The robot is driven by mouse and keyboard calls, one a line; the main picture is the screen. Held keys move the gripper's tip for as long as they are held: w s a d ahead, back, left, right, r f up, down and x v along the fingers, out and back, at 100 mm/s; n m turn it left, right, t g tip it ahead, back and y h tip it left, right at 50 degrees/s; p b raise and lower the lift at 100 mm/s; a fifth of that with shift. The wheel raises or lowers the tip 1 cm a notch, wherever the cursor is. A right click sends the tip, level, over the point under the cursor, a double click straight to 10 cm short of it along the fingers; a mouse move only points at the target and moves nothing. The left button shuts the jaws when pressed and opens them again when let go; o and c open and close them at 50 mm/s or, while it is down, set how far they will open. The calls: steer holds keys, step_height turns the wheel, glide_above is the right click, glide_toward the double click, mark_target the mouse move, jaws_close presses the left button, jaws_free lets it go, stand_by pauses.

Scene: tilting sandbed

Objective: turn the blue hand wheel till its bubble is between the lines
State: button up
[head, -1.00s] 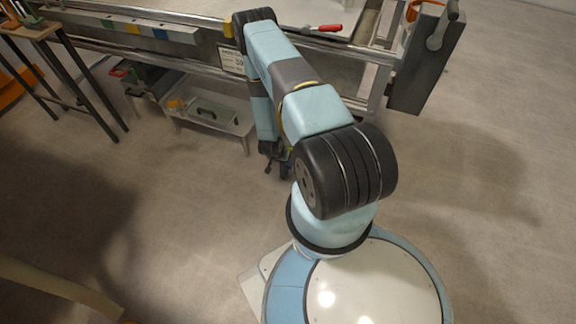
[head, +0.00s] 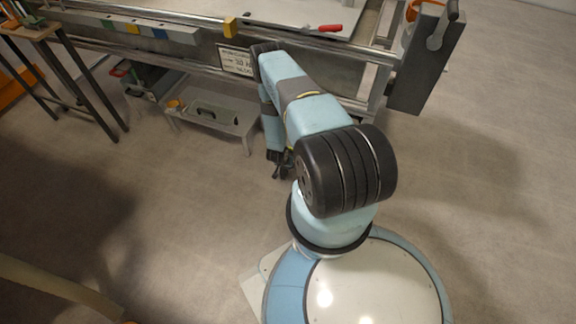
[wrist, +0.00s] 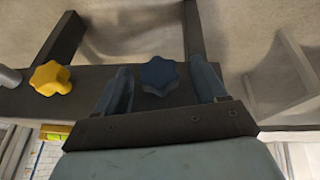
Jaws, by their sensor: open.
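The blue hand wheel (wrist: 160,76), a lobed knob, shows in the wrist view on a dark bar, at the middle of the picture. My gripper (wrist: 160,68) is open, with one finger on each side of the blue wheel and a gap visible on both sides. I cannot tell how far the wheel lies beyond the fingertips. A yellow hand wheel (wrist: 50,78) sits on the same bar to the left. In the head view my gripper (head: 279,168) hangs low in front of the bench, and the blue wheel is hidden. I cannot make out a bubble or its lines.
A red-handled tool (head: 330,28) lies on top. A low grey table (head: 212,116) stands under the bench. A grey panel (head: 427,65) hangs at right. Floor right of me is clear.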

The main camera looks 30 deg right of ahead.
steer(key=shift+c, duration=0.3)
steer(key=c, duration=0.9)
steer(key=shift+d, duration=0.15)
steer(key=shift+c, duration=0.5)
steer(key=shift+t, duration=0.4)
steer(key=shift+s+m+t+y, duration=0.15)
steer(key=shift+m+t+y, duration=0.25)
steer(key=shift+t+y, duration=0.45)
steer(key=shift+s+m+t+y, duration=0.1)
steer(key=shift+m+t+y, duration=0.3)
steer(key=shift+t+y, duration=0.9)
steer(key=shift+t, duration=0.55)
